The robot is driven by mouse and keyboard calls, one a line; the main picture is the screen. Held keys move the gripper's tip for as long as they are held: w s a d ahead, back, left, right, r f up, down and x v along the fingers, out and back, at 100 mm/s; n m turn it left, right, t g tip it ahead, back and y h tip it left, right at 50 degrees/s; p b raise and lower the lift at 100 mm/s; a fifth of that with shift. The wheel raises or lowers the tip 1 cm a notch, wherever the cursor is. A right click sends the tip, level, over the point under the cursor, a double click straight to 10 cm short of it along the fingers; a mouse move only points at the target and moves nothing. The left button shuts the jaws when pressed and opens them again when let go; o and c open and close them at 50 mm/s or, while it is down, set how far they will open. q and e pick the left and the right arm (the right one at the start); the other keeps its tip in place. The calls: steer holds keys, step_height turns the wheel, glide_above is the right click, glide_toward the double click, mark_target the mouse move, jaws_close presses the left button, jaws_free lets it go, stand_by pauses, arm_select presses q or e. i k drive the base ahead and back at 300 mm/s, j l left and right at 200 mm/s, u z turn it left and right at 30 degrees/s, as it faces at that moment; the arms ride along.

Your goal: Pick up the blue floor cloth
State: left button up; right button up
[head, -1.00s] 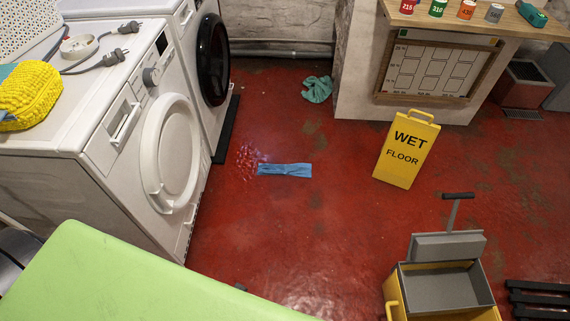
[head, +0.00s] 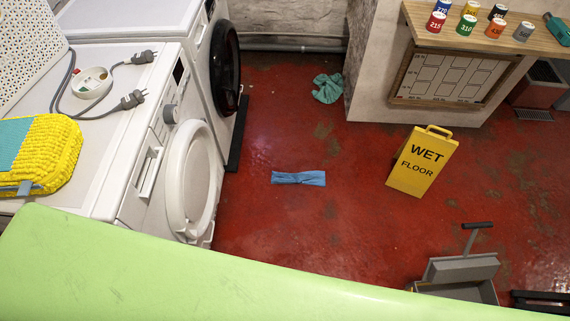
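The blue floor cloth (head: 298,178) lies flat on the red floor in the head view, a long narrow strip with a crease near its middle. It is in front of the washing machines and left of the yellow wet floor sign. Nothing covers it. Neither of my grippers is in view, so their distance to the cloth does not show.
White washing machines (head: 150,165) stand left, the wet floor sign (head: 422,161) right. A crumpled teal cloth (head: 327,88) lies farther back. Floor around the blue cloth is clear.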

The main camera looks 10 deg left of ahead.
mark_target(316, 177)
steer(key=i+z, duration=0.15)
steer(key=i, duration=0.25)
steer(key=i+j+z, duration=0.2)
steer(key=i, duration=0.2)
steer(key=i+l+u, duration=0.1)
steer(key=u, duration=0.25)
steer(key=i+l+u, duration=0.2)
steer(key=u, duration=0.15)
steer(key=i+l+u, duration=0.15)
steer(key=u, duration=0.15)
